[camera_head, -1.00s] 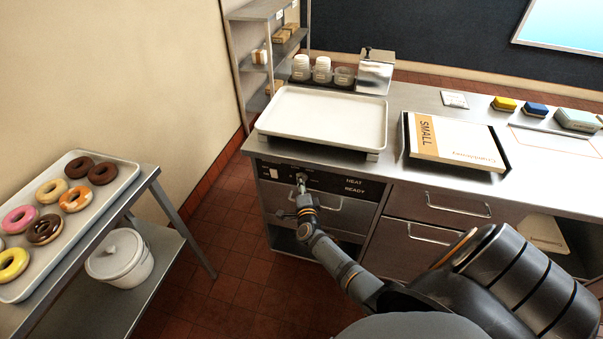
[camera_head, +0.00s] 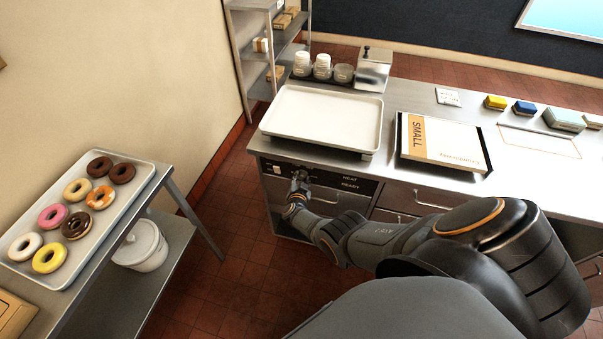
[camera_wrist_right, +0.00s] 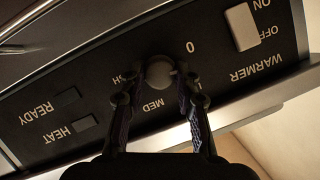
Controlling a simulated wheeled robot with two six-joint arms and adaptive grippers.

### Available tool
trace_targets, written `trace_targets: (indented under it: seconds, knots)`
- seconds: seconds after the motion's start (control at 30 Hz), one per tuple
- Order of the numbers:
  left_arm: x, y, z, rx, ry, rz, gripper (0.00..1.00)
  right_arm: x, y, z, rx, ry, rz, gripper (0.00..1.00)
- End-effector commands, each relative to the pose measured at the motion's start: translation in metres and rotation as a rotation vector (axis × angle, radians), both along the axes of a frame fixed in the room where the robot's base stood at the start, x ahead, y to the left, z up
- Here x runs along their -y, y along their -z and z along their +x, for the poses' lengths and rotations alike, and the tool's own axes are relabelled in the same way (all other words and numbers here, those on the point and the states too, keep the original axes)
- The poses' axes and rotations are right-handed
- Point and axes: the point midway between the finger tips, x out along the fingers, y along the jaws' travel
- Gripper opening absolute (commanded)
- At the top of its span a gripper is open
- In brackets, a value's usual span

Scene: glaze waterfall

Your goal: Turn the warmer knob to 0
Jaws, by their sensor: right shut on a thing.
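The warmer knob (camera_wrist_right: 160,72) is a round grey knob on a black control panel (camera_head: 325,180) under the counter. In the right wrist view the panel is upside down, with "0", "MED" and a partly hidden label around the knob. My right gripper (camera_head: 299,180) reaches the knob from the front; in the right wrist view its two fingers (camera_wrist_right: 159,100) are shut on the knob, one on each side. The knob's pointer cannot be made out. The switch (camera_wrist_right: 241,27) marked ON and OFF sits beside the word WARMER. My left gripper is not in view.
A white tray (camera_head: 323,92) lies on the counter above the panel. A flat box marked SMALL (camera_head: 450,143) lies to its right. A drawer handle (camera_head: 324,199) is just below the panel. A donut tray (camera_head: 107,225) stands on a cart at left.

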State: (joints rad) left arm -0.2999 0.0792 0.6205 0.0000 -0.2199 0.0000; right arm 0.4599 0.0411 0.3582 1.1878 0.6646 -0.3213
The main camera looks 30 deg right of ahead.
Motion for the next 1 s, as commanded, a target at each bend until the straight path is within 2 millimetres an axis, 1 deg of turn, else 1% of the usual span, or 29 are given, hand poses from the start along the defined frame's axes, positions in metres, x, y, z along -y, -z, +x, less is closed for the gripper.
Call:
trace_targets:
  seconds: [0.03,0.3,0.5,0.7,1.0]
  knots:
    - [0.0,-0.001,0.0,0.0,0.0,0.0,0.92,0.002,-0.005,0.004,-0.023,0.002,-0.032,0.0]
    - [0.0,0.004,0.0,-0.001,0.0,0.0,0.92,0.001,-0.003,0.005,-0.185,0.002,-0.169,0.0]
    - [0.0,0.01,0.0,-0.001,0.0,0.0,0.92,0.001,-0.003,0.005,-0.268,0.002,-0.24,0.0]
    - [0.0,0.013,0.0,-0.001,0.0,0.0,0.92,0.001,-0.004,0.005,-0.315,0.003,-0.28,0.0]
    - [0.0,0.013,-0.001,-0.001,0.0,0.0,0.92,0.001,-0.005,0.005,-0.334,0.003,-0.296,0.0]
